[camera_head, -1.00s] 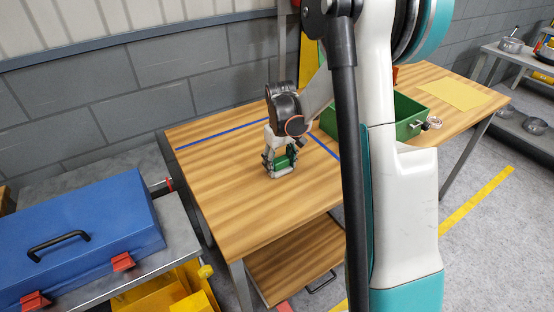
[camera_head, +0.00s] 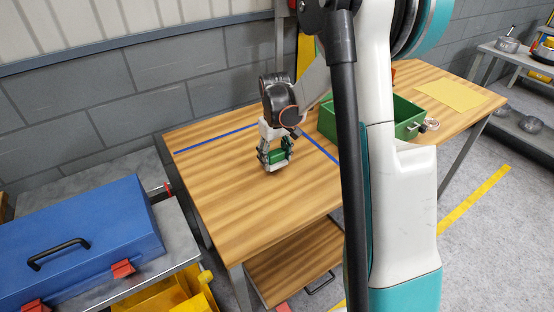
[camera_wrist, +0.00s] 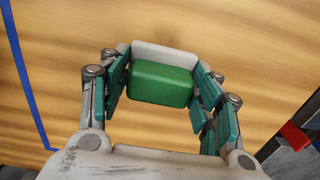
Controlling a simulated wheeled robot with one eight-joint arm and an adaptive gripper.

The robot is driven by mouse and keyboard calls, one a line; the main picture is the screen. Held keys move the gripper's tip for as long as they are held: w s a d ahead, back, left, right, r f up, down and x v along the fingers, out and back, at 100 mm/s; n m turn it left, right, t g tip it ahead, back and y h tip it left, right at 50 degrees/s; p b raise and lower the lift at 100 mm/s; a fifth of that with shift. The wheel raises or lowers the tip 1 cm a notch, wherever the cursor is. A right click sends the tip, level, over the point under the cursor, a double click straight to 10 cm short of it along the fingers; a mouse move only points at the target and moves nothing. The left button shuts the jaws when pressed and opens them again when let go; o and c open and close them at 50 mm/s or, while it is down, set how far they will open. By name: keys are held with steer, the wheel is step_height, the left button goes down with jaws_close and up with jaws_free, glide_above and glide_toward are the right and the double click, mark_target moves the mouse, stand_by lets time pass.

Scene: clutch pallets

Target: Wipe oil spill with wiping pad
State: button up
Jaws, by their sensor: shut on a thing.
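The wiping pad (camera_wrist: 160,84) is a green block with a white layer along one side, held between the fingers of my gripper (camera_wrist: 161,92). In the head view the pad (camera_head: 277,156) shows as a small green patch in my gripper (camera_head: 276,158), low over the wooden table (camera_head: 235,205). I cannot tell whether the pad touches the table top. My gripper is shut on the pad. No oil spill can be made out on the visible table top; my arm and gripper hide part of it.
Blue tape lines (camera_head: 215,143) mark the table top. A green box (camera_head: 408,116) stands to the right, partly behind my arm, with a yellow sheet (camera_head: 448,95) beyond it. A blue toolbox (camera_head: 80,240) lies on a metal bench at left. The table's front left is clear.

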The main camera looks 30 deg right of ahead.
steer(key=shift+w+r, duration=0.2)
steer(key=shift+r, duration=0.3)
steer(key=shift+r+p, duration=1.4)
steer(key=shift+r, duration=0.5)
steer(key=shift+s, duration=0.1)
